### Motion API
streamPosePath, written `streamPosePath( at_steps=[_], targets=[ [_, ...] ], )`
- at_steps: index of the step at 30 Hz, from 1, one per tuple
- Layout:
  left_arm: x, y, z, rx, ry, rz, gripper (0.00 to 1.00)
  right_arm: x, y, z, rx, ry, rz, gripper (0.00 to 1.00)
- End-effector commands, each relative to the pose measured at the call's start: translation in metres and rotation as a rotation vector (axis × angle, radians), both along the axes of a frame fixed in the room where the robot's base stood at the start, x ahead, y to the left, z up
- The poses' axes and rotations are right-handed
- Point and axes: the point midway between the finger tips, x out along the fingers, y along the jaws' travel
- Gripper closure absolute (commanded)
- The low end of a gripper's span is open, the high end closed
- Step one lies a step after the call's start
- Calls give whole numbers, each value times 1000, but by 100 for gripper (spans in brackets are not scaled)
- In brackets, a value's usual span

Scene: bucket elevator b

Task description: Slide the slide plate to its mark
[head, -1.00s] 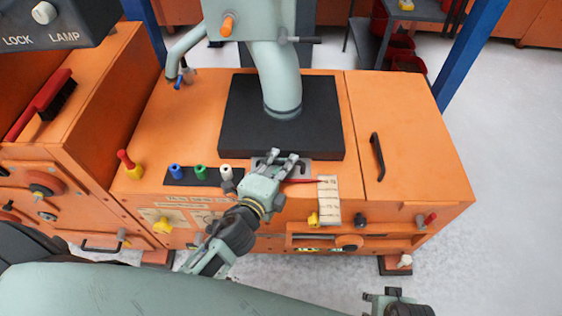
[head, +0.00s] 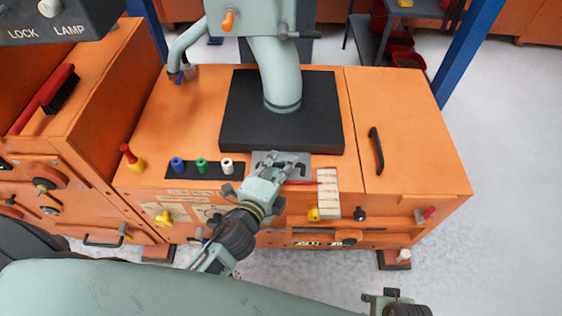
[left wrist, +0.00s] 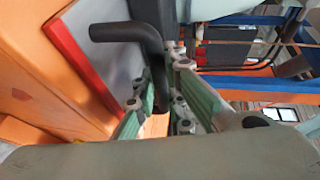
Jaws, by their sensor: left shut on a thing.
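The grey slide plate (head: 263,155) sticks out from under the front edge of the black base block (head: 240,135). A thin red pointer (head: 304,183) reaches right from it to a pale marked scale (head: 328,182), lying partway down from the scale's far end. My left gripper (head: 281,166) is shut over the plate. In the left wrist view, its green-padded fingers (left wrist: 158,105) close on a bent black handle (left wrist: 130,35) beside the grey plate (left wrist: 108,45) with its red edge. The fingers hide part of the handle. My right gripper (head: 382,298) shows only partly at the bottom edge.
Blue, green and white knobs (head: 201,165) stand left of the left gripper. A yellow knob (head: 314,214) and a black knob (head: 360,214) are near the scale's front end. A black bar handle (head: 376,150) is on the right cover.

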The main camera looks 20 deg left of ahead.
Motion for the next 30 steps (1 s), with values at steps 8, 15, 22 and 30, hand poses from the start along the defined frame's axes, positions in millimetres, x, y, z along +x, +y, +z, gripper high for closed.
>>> streamPosePath(
  at_steps=[8,15,22,30],
  targets=[
    [0,1,0,4,0,0,70,8,1,5,2,-17,0,60],
    [0,1,0,2,-1,1,70,7,1,5,1,-14,1,60],
    [-14,2,1,1,1,1,70,7,0,5,0,-12,1,60],
    [-63,8,10,2,4,2,70,6,1,4,1,-12,1,60]
  ],
)
